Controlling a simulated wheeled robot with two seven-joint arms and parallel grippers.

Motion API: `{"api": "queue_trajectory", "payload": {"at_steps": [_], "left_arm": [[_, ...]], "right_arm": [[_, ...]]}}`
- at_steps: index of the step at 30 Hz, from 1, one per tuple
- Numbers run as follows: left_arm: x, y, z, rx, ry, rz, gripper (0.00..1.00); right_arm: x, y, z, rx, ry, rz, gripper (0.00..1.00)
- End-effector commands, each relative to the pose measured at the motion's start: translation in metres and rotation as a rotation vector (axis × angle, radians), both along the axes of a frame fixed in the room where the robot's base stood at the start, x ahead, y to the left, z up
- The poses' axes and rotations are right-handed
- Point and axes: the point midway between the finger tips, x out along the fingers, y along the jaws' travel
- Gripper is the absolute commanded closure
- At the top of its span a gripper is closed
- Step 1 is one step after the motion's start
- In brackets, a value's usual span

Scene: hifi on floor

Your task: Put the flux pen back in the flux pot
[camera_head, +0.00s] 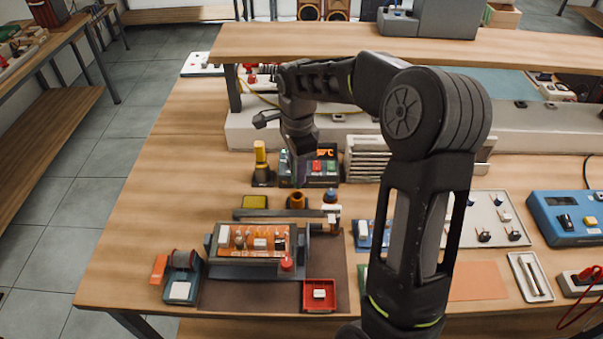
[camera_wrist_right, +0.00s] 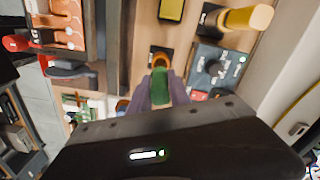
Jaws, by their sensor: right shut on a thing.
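My right gripper (camera_head: 301,172) points down over the back of the work mat, above and just behind a small amber pot, which looks like the flux pot (camera_head: 297,201). In the right wrist view my right gripper (camera_wrist_right: 160,92) is shut on a green piece, which looks like the flux pen (camera_wrist_right: 161,84). The flux pot (camera_wrist_right: 160,58) shows just past the pen's end, its orange rim apart from or partly behind the pen; I cannot tell the gap. The pen cannot be made out in the head view. My left gripper is not in view.
A yellow-handled tool (camera_head: 260,158) and a dark control unit (camera_head: 325,166) stand behind the pot. A yellow pad (camera_head: 255,202) lies left and a blue-capped bottle (camera_head: 331,197) right. The board holder (camera_head: 250,268) is in front. A raised shelf (camera_head: 300,42) spans the back.

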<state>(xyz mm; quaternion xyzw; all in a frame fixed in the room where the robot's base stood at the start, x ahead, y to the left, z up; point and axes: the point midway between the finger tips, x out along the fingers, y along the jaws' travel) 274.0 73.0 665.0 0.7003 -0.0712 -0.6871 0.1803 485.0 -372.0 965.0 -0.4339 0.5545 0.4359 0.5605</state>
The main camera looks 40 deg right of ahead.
Motion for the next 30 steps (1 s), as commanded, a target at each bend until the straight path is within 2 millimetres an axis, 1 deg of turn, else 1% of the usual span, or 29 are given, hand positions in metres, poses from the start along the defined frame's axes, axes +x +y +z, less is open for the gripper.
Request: {"api": "queue_trajectory", "payload": {"at_steps": [12,17,23,30], "left_arm": [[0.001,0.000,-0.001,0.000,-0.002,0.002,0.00],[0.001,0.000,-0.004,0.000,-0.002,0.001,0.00],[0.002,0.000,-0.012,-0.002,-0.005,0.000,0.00],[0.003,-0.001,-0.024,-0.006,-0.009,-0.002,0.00]], "right_arm": [[0.001,0.000,-0.001,0.000,0.000,-0.005,1.00],[0.001,0.000,-0.005,0.000,0.001,-0.005,1.00],[0.001,0.000,-0.017,0.000,0.001,-0.004,1.00],[0.001,0.000,-0.037,0.000,0.001,-0.004,1.00]]}}
